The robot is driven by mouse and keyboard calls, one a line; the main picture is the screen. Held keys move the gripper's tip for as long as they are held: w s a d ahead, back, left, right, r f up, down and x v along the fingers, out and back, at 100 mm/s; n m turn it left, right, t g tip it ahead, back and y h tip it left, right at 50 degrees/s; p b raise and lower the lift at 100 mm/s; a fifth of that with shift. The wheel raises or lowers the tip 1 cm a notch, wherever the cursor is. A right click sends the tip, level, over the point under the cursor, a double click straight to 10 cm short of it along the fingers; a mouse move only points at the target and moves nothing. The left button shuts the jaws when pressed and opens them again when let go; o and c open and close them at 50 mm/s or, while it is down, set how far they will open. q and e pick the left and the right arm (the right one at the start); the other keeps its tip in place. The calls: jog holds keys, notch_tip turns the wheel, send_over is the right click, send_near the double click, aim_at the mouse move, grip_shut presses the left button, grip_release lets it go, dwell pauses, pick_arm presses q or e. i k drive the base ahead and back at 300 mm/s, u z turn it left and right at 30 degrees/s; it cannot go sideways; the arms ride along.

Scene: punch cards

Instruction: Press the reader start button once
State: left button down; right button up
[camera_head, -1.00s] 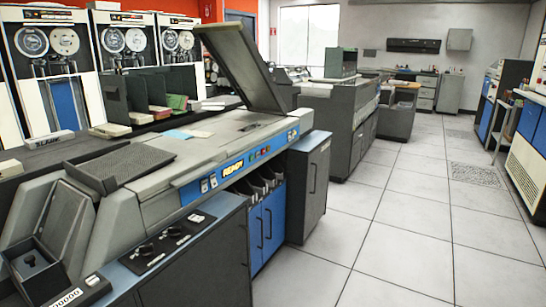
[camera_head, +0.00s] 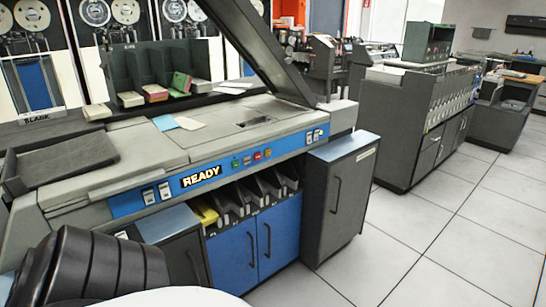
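The card reader is a long grey machine (camera_head: 120,160) with a blue control strip (camera_head: 128,203) along its front. A lit READY sign (camera_head: 200,177) is on the strip. Right of it sit small coloured buttons: a green button (camera_head: 236,163), a teal one (camera_head: 247,160) and red ones (camera_head: 258,156). Their labels are too small to read, so I cannot tell which is start by text. White switches (camera_head: 156,193) are left of the sign. Part of my arm, dark and ribbed, shows at the lower left. Neither gripper is in view.
The reader's grey lid (camera_head: 258,45) stands raised. Below the strip are open pockets, one with something yellow (camera_head: 205,213), above blue doors (camera_head: 250,250). A grey cabinet (camera_head: 338,195) juts out at right. Tiled floor (camera_head: 440,240) is clear at right.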

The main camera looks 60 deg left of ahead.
aim_at(235, 165)
jog(key=u, duration=0.8)
jog(key=i, duration=1.2)
jog(key=u, duration=0.9)
